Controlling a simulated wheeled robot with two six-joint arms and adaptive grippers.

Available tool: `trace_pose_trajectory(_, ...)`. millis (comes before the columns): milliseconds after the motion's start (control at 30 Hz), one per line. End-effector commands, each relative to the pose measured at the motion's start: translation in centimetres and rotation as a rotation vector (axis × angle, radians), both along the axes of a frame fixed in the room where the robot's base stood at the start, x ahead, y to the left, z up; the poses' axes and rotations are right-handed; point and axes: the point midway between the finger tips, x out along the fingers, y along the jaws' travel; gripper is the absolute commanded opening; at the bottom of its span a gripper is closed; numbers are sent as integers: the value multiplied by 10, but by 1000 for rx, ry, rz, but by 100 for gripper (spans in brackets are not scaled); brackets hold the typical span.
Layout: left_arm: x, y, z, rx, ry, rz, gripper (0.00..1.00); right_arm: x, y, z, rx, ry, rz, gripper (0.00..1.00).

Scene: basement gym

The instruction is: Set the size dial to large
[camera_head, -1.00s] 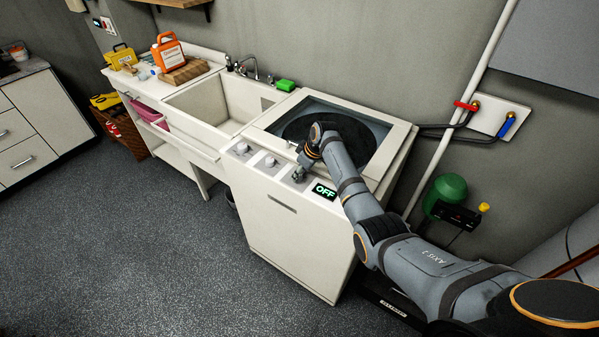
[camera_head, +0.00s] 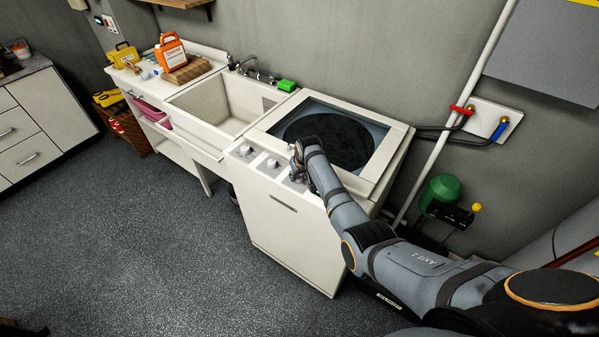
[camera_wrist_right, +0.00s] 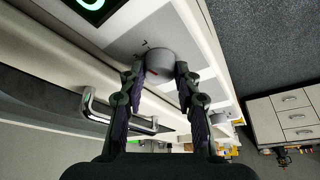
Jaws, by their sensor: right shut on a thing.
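The white washing machine (camera_head: 285,228) has a row of round dials on its front control strip. Two white dials, the left one (camera_head: 244,150) and the middle one (camera_head: 271,163), show free in the head view. My right gripper (camera_head: 297,177) is at the dial nearest the display end. The right wrist view shows its fingers (camera_wrist_right: 160,78) shut on either side of that pale round dial (camera_wrist_right: 160,62), which has a red mark on its edge. Dark markings sit beside the dial; I cannot read them surely. My left gripper is not in view.
A green-lit display (camera_wrist_right: 92,4) is partly in the wrist view; my arm hides it in the head view. A lid handle (camera_wrist_right: 100,112) stands close to my fingers. A sink (camera_head: 215,110) adjoins the machine on the left. The floor in front is clear.

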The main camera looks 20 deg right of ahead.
Motion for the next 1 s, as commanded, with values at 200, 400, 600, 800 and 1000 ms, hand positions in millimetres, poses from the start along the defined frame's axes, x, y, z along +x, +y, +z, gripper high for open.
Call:
trace_pose_trajectory(200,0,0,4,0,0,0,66,0,1,1,1,-1,-101,1)
trace_pose_trajectory(400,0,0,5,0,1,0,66,0,1,0,0,0,-149,1)
trace_pose_trajectory(600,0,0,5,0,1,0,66,0,1,0,0,0,-165,1)
trace_pose_trajectory(800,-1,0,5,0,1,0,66,0,1,0,0,0,-165,1)
trace_pose_trajectory(1000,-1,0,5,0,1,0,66,0,1,0,1,0,-163,49)
